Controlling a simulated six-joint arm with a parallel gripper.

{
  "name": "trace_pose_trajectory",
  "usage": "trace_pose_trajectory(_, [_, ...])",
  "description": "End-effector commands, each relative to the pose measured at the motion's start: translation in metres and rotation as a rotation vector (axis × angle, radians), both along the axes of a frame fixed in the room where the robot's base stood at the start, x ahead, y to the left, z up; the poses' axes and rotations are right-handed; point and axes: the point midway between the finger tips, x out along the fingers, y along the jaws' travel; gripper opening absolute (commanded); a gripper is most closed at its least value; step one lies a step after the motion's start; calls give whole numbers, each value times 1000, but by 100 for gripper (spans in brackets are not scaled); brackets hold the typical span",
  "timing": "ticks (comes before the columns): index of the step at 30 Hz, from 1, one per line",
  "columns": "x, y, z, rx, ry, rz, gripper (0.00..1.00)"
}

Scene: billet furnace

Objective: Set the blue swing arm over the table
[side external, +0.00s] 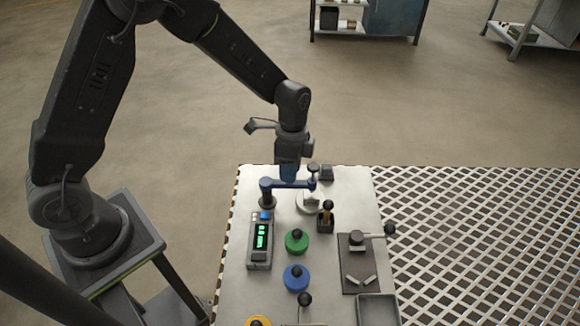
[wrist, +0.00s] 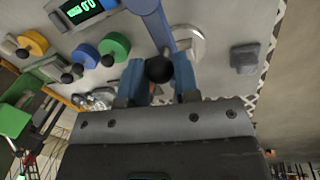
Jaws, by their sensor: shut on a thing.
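The blue swing arm (side external: 289,184) reaches right from its dark post (side external: 267,202) at the back of the bench. It also shows in the wrist view (wrist: 150,14). My gripper (side external: 289,173) is low at the swing arm, its blue fingers pointing down. In the wrist view its fingers (wrist: 159,82) stand on both sides of a black ball knob (wrist: 159,69) at the arm's free end. A pale round table (side external: 308,205) lies below that end, partly hidden by the arm; it also shows in the wrist view (wrist: 190,43). Exact alignment cannot be told.
A display box (side external: 259,240), green knob (side external: 297,241), blue knob (side external: 296,278) and small black lever box (side external: 326,221) stand in front. A dark plate (side external: 358,268) with a handle is at right. A grey block (side external: 326,172) sits behind. Metal grating lies right.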

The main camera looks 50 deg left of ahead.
Motion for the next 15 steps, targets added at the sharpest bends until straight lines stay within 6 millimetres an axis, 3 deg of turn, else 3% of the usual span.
trace_pose_trajectory(9, [-1,-1,0,0,3,-7,0])
trace_pose_trajectory(10, [-1,-1,0,0,3,-7,31])
trace_pose_trajectory(15, [-1,-1,0,0,2,-5,47])
